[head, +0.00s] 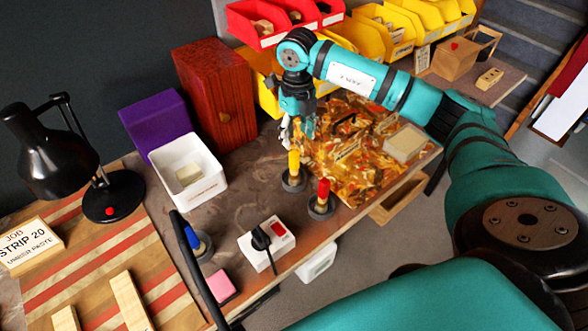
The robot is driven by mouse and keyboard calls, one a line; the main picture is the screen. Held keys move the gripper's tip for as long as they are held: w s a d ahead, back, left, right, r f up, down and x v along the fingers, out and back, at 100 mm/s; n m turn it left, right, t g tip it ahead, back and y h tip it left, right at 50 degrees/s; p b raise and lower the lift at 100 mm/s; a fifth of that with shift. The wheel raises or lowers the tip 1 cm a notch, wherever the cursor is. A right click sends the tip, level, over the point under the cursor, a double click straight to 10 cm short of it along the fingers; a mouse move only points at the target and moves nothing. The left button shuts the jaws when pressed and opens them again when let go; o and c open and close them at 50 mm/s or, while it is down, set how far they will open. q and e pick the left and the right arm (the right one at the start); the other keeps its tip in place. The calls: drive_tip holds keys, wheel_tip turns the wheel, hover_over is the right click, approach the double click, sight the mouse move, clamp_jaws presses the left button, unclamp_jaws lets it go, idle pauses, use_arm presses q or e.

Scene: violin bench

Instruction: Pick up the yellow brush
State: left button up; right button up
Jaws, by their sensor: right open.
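The yellow brush (294,163) stands upright in a dark round holder (293,184) near the middle of the bench. My right gripper (297,134) points down just above and behind the top of the yellow brush. It is open and nothing shows between its fingers. Its fingertips are small in this view, so I cannot tell the exact gap to the brush. My left gripper is not in view.
A red brush (323,190) stands close at the right, and a blue brush (192,238) further left. A white switch box (267,243), a white tub (188,170) and a black lamp (113,196) are on the bench. Yellow bins (386,30) line the back.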

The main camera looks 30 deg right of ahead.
sight(294, 160)
wheel_tip(294, 160, down, 4)
drive_tip(key=shift+a+f+p, duration=0.1)
drive_tip(key=shift+f+p, duration=0.1)
drive_tip(key=shift+p, duration=0.1)
drive_tip(key=shift+a+f+p, duration=0.15)
drive_tip(key=shift+f+p, duration=0.3)
drive_tip(key=shift+f, duration=0.9)
drive_tip(key=shift+a+f+p, duration=0.15)
drive_tip(key=shift+f+p, duration=0.3)
drive_tip(key=shift+f, duration=0.85)
clamp_jaws()
